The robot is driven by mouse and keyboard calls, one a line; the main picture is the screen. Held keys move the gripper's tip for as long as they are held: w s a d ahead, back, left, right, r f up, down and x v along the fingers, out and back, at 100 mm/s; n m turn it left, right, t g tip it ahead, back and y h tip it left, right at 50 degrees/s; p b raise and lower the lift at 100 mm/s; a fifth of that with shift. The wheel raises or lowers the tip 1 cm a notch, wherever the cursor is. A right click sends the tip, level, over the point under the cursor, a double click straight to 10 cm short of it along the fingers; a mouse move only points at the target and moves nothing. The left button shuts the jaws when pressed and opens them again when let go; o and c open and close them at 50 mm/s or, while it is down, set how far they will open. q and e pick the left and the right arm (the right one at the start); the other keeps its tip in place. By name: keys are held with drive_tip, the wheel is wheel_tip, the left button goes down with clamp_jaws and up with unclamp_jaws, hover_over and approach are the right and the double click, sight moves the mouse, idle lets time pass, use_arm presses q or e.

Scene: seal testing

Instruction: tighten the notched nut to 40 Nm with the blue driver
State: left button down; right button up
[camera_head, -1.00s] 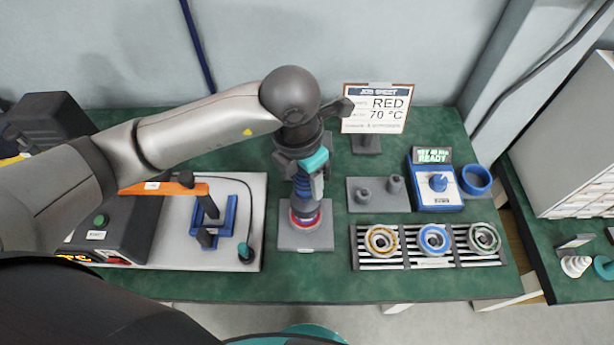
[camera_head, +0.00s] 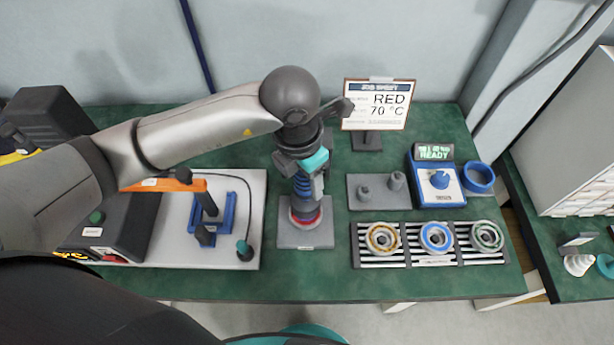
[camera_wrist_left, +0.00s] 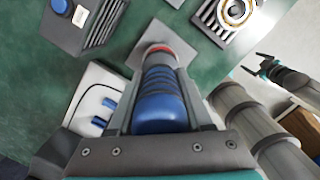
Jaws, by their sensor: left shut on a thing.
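My left gripper (camera_head: 304,184) is shut on the blue driver (camera_head: 302,188), which stands roughly upright with its lower end at a red ring-shaped part (camera_head: 306,218) on a grey plate (camera_head: 305,240). The left wrist view shows the ribbed blue driver (camera_wrist_left: 160,100) between my fingers and the red part (camera_wrist_left: 158,50) beyond it. The notched nut is not distinguishable; the driver hides the middle of the red part. The blue-faced controller (camera_head: 438,184) has a lit screen reading READY. My right gripper (camera_wrist_left: 253,65) shows in the left wrist view, empty, its fingers apart.
A rack (camera_head: 430,259) with several ring seals lies right of the plate. Behind it are a grey block with pegs (camera_head: 380,203), a blue ring (camera_head: 479,178) and a job sheet (camera_head: 376,104) reading RED 70 °C. A blue fixture (camera_head: 229,222) stands left. Bare green tabletop lies in front.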

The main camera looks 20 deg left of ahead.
use_arm(q)
drive_tip(key=shift+f+b, duration=0.3)
drive_tip(key=shift+b, duration=0.2)
idle(1.2)
drive_tip(key=shift+r+p, duration=1.85)
drive_tip(key=shift+r, duration=0.7)
drive_tip(key=shift+w+f, duration=0.1)
